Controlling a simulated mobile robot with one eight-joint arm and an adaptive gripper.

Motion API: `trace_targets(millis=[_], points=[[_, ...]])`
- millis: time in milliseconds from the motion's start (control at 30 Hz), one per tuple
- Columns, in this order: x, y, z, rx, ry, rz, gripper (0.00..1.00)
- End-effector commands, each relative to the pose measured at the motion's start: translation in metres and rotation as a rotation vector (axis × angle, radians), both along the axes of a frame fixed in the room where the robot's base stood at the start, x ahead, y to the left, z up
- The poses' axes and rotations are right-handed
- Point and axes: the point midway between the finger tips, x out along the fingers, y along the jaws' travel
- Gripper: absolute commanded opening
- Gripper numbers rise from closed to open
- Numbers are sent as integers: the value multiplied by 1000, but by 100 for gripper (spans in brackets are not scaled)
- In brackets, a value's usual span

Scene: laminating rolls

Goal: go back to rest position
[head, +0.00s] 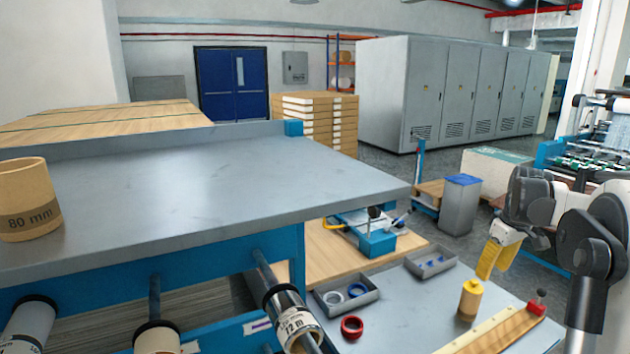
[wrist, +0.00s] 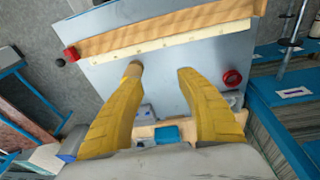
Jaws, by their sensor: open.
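My gripper (head: 490,262) is at the right of the head view, with its yellow fingers pointing down above the low grey table (head: 415,305). In the wrist view, the two yellow fingers of my gripper (wrist: 159,72) are spread apart with nothing held between them.
A red ring (head: 352,326), two grey trays (head: 347,309) and a long ruler-edged wooden strip (head: 497,335) lie on the low table. A higher grey bench (head: 210,195) with an "80 mm" cardboard core (head: 28,200) fills the left.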

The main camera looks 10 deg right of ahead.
Motion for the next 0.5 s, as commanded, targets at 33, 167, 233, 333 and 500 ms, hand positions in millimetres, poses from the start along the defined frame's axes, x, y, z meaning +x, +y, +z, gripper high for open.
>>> trace_targets(millis=[33,167,233,333,500], points=[[-1,20,7,-5,-10,-1,44],[-9,78,28,-20,-54,-26,44],[-20,117,39,-28,-86,-44,44],[-42,175,49,-30,-140,-72,44],[-94,260,47,-14,-239,-117,44]])
